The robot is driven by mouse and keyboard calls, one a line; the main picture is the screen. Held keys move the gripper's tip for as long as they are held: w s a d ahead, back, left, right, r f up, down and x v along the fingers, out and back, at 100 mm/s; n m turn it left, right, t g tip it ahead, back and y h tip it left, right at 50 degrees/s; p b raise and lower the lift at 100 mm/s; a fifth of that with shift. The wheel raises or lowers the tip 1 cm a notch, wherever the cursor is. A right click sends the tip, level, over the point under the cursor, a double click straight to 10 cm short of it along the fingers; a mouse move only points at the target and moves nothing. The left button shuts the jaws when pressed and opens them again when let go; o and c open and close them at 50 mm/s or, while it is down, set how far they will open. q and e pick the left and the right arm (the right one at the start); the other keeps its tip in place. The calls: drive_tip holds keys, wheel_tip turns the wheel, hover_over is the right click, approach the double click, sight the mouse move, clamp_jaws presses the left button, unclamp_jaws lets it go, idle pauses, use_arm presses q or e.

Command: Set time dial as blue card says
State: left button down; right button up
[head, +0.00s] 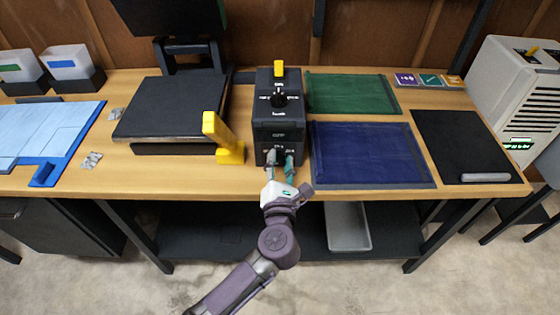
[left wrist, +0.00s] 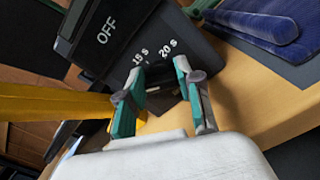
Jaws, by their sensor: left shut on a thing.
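A black box-shaped machine (head: 265,130) stands at the back middle of the bench. My left gripper (head: 280,158) is at its lower front face, shut on a dark dial that the fingers mostly hide. In the left wrist view, the teal fingers (left wrist: 158,72) sit either side of the dark dial, under the printed marks "15 s" and "20 s". The display (left wrist: 108,30) above reads "OFF". The dial's pointer cannot be made out. A light blue sheet (head: 40,130) lies at the left of the bench; whether it is the blue card I cannot tell. My right gripper is not in view.
A yellow bracket (head: 229,151) stands close left of the machine. A green mat (head: 350,92) and dark blue mat (head: 370,155) lie to its right. Small coloured cards (head: 428,80) lie at the back right. A black press-like plate (head: 175,105) is on the left.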

use_arm(q)
drive_tip(key=shift+r+m+p, duration=0.15)
drive_tip(key=shift+m+p, duration=0.45)
drive_tip(key=shift+p, duration=0.25)
drive_tip(key=m+p, duration=0.6)
drive_tip(key=m, duration=0.1)
drive_tip(key=shift+m+p, duration=0.3)
drive_tip(key=shift+p, duration=0.05)
drive_tip(key=shift+f+m+p, duration=0.3)
drive_tip(key=shift+m+p, duration=0.45)
drive_tip(key=shift+m, duration=0.55)
drive_tip(key=c, duration=0.8)
unclamp_jaws()
drive_tip(key=shift+o, duration=0.2)
drive_tip(key=shift+s+f, duration=0.1)
drive_tip(key=shift+s, duration=0.2)
drive_tip(key=s, duration=1.1)
drive_tip(key=shift+s, duration=0.25)
